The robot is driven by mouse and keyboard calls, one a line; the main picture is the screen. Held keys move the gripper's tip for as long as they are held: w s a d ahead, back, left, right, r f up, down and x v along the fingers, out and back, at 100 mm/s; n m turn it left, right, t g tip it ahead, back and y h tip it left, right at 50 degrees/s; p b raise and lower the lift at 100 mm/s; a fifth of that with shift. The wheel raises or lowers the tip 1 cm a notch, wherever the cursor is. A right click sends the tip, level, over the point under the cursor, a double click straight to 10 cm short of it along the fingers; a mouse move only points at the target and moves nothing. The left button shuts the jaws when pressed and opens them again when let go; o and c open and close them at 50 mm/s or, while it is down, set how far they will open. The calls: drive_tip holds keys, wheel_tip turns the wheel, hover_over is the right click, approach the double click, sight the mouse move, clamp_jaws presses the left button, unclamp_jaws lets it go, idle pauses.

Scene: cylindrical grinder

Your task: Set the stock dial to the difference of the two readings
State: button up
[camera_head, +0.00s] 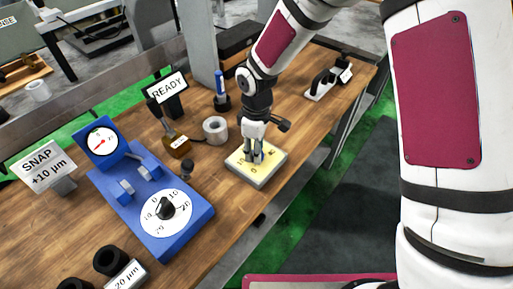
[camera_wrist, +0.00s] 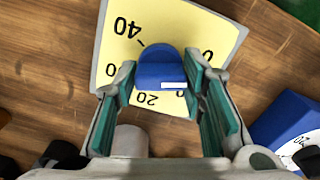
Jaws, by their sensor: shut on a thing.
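The yellow dial plate (camera_head: 245,171) lies near the right edge of the bench. In the wrist view the yellow plate (camera_wrist: 200,28) shows "40" at upper left, "20" below the knob, and partly hidden figures at the sides. A blue knob (camera_wrist: 158,66) with a white bar stands on it. My gripper (camera_head: 256,157) comes down from above and is shut on the knob, with a teal pad on each side. The blue gauge stand (camera_head: 182,231) carries a round gauge (camera_head: 101,142) with a red needle, and a white dial (camera_head: 178,207) with a black pointer knob.
A "SNAP +10 µm" sign (camera_head: 46,166) stands at left, a "READY" sign (camera_head: 168,88) behind. A "20 µm" label (camera_head: 125,274) is in front beside black rings (camera_head: 109,260). A grey ring (camera_head: 215,129) and blue-topped marker (camera_head: 220,90) stand behind the plate.

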drive_tip(key=m, duration=0.4)
drive_tip(key=shift+m, duration=0.3)
drive_tip(key=m, duration=0.4)
drive_tip(key=shift+m, duration=0.3)
drive_tip(key=m+p, duration=0.1)
drive_tip(key=m, duration=0.3)
drive_tip(key=shift+s+m, duration=0.1)
drive_tip(key=shift+m, duration=0.2)
drive_tip(key=m+p, duration=0.1)
drive_tip(key=m, duration=0.2)
drive_tip(key=m+p, duration=0.1)
drive_tip(key=m, duration=0.4)
drive_tip(key=shift+p, duration=0.3)
drive_tip(key=m+p, duration=0.1)
drive_tip(key=m, duration=0.2)
drive_tip(key=shift+m, duration=0.3)
drive_tip(key=m+p, duration=0.1)
drive_tip(key=m, duration=0.3)
drive_tip(key=shift+m, duration=0.3)
drive_tip(key=shift+m+p, duration=0.55)
drive_tip(key=shift+m, duration=1.25)
